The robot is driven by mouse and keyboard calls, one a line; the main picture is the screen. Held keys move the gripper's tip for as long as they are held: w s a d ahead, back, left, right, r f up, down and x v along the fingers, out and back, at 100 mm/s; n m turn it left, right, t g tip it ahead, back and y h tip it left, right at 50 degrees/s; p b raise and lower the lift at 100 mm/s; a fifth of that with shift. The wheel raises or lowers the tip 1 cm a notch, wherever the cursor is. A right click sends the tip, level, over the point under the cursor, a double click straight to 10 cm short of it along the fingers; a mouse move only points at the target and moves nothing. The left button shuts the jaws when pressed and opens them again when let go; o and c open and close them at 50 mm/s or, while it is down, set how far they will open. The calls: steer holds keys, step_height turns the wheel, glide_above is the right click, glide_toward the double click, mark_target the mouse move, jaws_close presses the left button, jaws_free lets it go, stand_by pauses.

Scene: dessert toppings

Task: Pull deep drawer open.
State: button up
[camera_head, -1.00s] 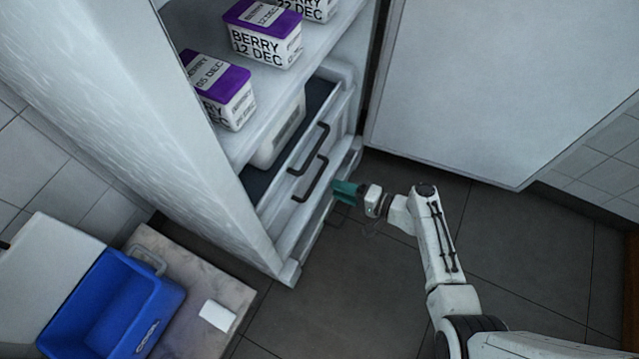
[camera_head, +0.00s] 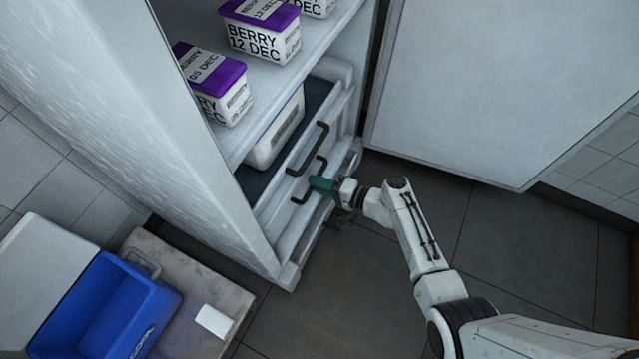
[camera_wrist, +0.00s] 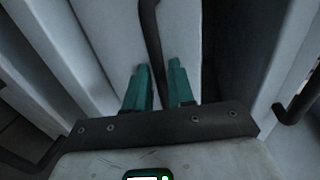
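The lower drawer front shows in the open fridge, with a dark bar handle (camera_head: 298,200) partly hidden by my gripper (camera_head: 322,185). A second drawer's dark handle (camera_head: 310,150) is just above it. In the wrist view, the two green fingers of my gripper (camera_wrist: 159,85) stand on either side of a dark handle (camera_wrist: 152,35). The gap around the handle is narrow, and I cannot tell whether the fingers press on it.
The fridge door (camera_head: 460,80) stands wide open at the right. Purple-lidded tubs (camera_head: 262,32) sit on the shelf above the drawers. A blue bin (camera_head: 105,305) stands at the lower left. The dark floor (camera_head: 350,300) in front is clear.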

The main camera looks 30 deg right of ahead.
jaws_close()
steer(key=shift+s+d, duration=0.1)
stand_by(0.3)
